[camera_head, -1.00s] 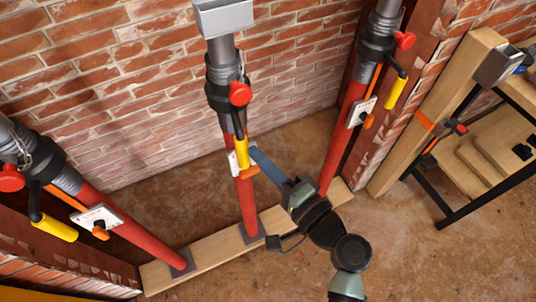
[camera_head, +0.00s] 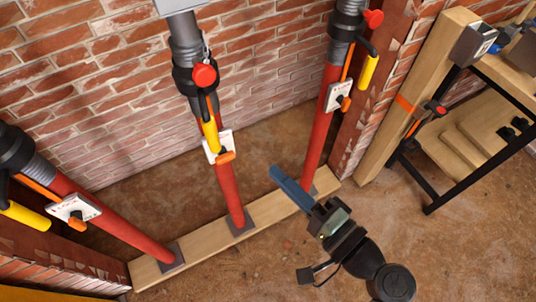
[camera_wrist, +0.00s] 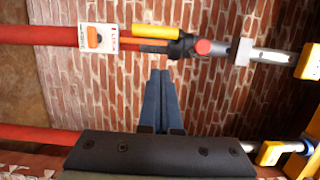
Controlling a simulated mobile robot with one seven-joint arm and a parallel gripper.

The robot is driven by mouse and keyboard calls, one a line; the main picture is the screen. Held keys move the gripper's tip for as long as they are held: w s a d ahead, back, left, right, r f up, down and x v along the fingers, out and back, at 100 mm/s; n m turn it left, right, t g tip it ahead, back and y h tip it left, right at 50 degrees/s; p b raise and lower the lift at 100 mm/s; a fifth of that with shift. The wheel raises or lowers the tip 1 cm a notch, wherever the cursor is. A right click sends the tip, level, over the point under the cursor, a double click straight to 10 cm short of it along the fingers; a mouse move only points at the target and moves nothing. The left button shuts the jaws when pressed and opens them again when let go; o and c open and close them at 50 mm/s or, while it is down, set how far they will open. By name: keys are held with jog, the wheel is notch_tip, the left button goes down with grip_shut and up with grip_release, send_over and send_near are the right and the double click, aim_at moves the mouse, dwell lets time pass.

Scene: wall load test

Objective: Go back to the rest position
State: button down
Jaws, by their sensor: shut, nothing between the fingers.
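My gripper (camera_head: 290,188) is in the lower middle of the head view, its long blue fingers together and empty. The fingers point up and left, between the middle red prop (camera_head: 228,190) and the right red prop (camera_head: 318,140), apart from both as far as I can tell. In the wrist view my gripper (camera_wrist: 160,95) shows two blue fingers side by side, pointing toward a prop with a yellow handle (camera_wrist: 155,31) and a white box with an orange knob (camera_wrist: 93,38).
A left red prop (camera_head: 115,228) leans at the left. The props stand on a wooden plank (camera_head: 205,245) by a brick wall (camera_head: 110,90). A wooden post (camera_head: 400,120) and a black-framed bench (camera_head: 450,190) stand at the right. The lower right floor (camera_head: 460,260) is clear.

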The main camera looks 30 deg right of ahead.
jog(key=shift+s, duration=0.2)
jog(key=w+a+r+n+t+h+p, duration=0.15)
jog(key=w+r+n, duration=0.3)
jog(key=r, duration=0.55)
jog(key=w+a+r+n+p, duration=0.25)
jog(key=w+r, duration=0.25)
jog(key=r, duration=0.4)
jog(key=w+a+r+n+t+p, duration=0.1)
jog(key=w+a+r+n+p, duration=0.25)
jog(key=r, duration=0.65)
jog(key=s+a+r+n+t+h, duration=0.1)
jog(key=s+a+r+n+t, duration=0.1)
jog(key=r, duration=1.2)
jog(key=s+a+r+n+t+h+p, duration=0.1)
jog(key=s+a+r+t, duration=0.4)
jog(key=r, duration=0.9)
jog(key=shift+s+r+n+h, duration=0.3)
jog(key=shift+s+n+h, duration=0.25)
jog(key=shift+s+n, duration=0.25)
jog(key=shift+d+t, duration=0.1)
jog(key=shift+t, duration=0.15)
